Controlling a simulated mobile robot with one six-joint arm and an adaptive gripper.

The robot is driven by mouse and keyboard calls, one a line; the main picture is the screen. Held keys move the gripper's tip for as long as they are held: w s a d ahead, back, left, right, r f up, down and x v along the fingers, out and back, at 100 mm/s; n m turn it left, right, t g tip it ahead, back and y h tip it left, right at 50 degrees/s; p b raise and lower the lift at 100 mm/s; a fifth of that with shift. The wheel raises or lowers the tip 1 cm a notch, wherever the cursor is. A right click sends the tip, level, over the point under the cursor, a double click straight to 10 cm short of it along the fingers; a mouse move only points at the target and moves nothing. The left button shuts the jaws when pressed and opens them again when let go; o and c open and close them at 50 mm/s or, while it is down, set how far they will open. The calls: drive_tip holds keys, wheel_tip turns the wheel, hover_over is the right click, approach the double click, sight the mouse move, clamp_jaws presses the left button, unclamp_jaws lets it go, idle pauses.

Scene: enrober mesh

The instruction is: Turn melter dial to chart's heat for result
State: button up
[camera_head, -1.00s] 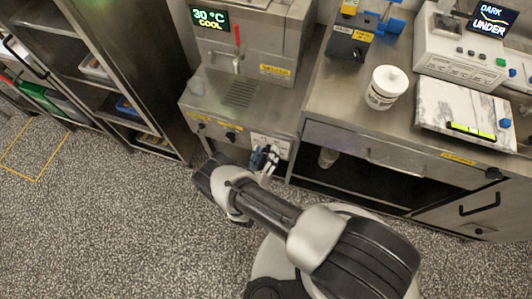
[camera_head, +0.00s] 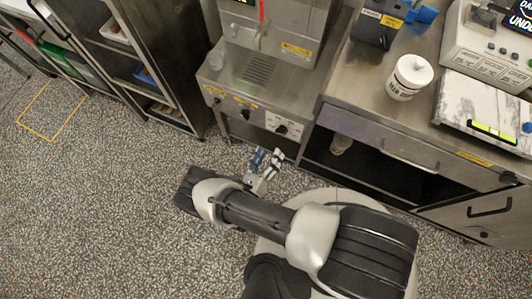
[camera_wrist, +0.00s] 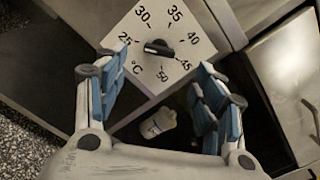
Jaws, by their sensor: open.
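The melter (camera_head: 265,72) is a steel unit with a white dial plate (camera_head: 284,124) low on its front. My gripper (camera_head: 266,162) is open and empty, apart from the dial and in front of the melter. In the wrist view its blue-padded fingers (camera_wrist: 160,82) are spread wide to either side below the knob. No chart is legible.
A white lidded jar (camera_head: 410,76) and a marble slab (camera_head: 485,108) stand on the right counter. A dark box (camera_head: 376,28) is behind the jar. An open shelf (camera_head: 365,160) lies under the counter. A steel rack (camera_head: 150,60) stands at left. The speckled floor in front is clear.

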drive_tip(key=shift+v, duration=1.15)
drive_tip(key=w+d+r+m+g+h, duration=0.2)
drive_tip(key=r+m+g, duration=0.4)
drive_tip(key=r, duration=0.4)
drive_tip(key=w+d+r+m+g+h, duration=0.2)
drive_tip(key=w+d+r+m+g, duration=0.15)
drive_tip(key=r+m, duration=0.55)
drive_tip(key=w+d+r+m+g+h, duration=0.15)
drive_tip(key=r+m+g, duration=0.4)
drive_tip(key=r, duration=0.55)
drive_tip(key=s+d+r+m+t+y, duration=0.1)
drive_tip(key=s+d+r+m+y, duration=0.4)
drive_tip(key=s+r+m, duration=0.3)
drive_tip(key=s+d+r+m+t+y, duration=0.1)
drive_tip(key=s+d+r+m+y, duration=0.4)
drive_tip(key=r+m, duration=0.5)
drive_tip(key=shift+s+r+m+t+y, duration=0.35)
drive_tip(key=shift+s+r+y, duration=0.5)
drive_tip(key=shift+s+r, duration=0.7)
drive_tip(key=shift+w+r, duration=0.15)
drive_tip(key=shift+w, duration=0.05)
